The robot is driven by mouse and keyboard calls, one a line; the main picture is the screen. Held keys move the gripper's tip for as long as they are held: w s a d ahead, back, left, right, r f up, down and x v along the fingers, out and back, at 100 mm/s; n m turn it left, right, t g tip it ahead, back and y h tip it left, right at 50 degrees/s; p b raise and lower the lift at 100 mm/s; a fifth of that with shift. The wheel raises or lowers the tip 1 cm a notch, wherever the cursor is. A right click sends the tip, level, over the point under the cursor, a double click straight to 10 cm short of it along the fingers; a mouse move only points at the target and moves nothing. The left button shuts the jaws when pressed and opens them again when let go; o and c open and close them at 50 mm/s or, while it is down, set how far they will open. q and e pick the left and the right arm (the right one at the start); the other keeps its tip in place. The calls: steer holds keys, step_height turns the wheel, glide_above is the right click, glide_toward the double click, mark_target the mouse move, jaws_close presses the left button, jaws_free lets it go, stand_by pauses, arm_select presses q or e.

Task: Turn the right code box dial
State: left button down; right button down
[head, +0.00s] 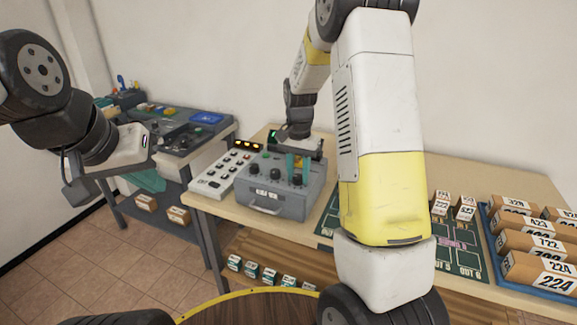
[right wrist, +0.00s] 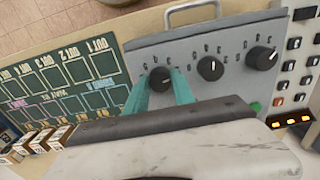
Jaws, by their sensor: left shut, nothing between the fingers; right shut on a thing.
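The code box (head: 277,201) is a grey case on the table with a row of black dials on its top and a metal handle in front. My right gripper (head: 298,169) reaches down over the right end of the row. In the right wrist view its teal fingers (right wrist: 161,88) are shut on the right dial (right wrist: 160,77), one on each side. The middle dial (right wrist: 210,68) and the left dial (right wrist: 262,58) are free. My left gripper (head: 150,181) is shut and empty, at the left, away from the code box.
A white button panel (head: 230,170) with orange lights stands left of the box. A green mat (right wrist: 62,89) with marked fields lies beside the box. A blue tray (head: 491,225) of labelled parcels is at the right. Another workbench (head: 197,150) stands at the back left.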

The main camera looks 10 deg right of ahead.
mark_target(298, 176)
steer(key=shift+w, duration=0.1)
stand_by(0.3)
steer(key=c, duration=1.1)
jaws_free()
steer(key=shift+o, duration=0.2)
step_height(298, 176, up, 8)
steer(key=shift+f, duration=0.2)
steer(key=shift+r, duration=0.15)
